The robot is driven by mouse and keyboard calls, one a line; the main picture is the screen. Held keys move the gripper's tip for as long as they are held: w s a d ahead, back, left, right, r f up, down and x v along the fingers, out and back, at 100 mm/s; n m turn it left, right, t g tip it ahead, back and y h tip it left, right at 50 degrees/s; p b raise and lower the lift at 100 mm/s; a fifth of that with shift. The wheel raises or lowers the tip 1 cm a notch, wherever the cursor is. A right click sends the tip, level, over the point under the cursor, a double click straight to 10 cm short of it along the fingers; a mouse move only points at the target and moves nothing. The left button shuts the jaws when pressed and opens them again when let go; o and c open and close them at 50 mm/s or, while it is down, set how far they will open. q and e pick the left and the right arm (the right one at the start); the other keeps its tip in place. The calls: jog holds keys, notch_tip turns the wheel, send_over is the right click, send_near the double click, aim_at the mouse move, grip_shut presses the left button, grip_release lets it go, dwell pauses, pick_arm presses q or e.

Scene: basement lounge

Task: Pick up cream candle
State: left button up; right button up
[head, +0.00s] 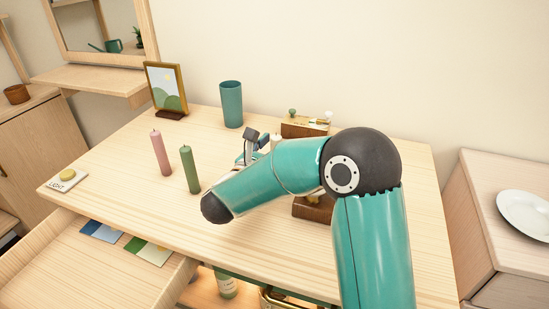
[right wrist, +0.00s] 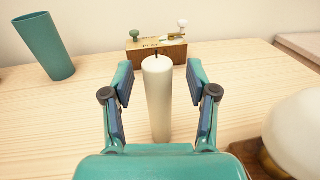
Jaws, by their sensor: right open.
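The cream candle (right wrist: 157,98) stands upright on the wooden table (right wrist: 85,95), with a dark wick on top. In the right wrist view it appears between the two fingers of my right gripper (right wrist: 160,85), with a gap on each side; its lower end is cut off by the gripper body. My right gripper is open and empty. In the head view this gripper (head: 252,145) is mostly hidden behind my teal forearm, and only a small pale bit of the candle (head: 276,141) seems to show. My left gripper is not in view.
A teal cup (head: 231,104), a pink candle (head: 160,153), a green candle (head: 190,169) and a picture frame (head: 166,90) stand left. A wooden box with knobs (right wrist: 156,47) is behind the cream candle. A white rounded object (right wrist: 297,130) is close on the right.

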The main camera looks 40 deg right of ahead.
jog(key=shift+w+d, duration=0.1)
jog(key=shift+d, duration=0.15)
grip_shut()
jog(key=shift+r, duration=0.1)
dwell(0.3)
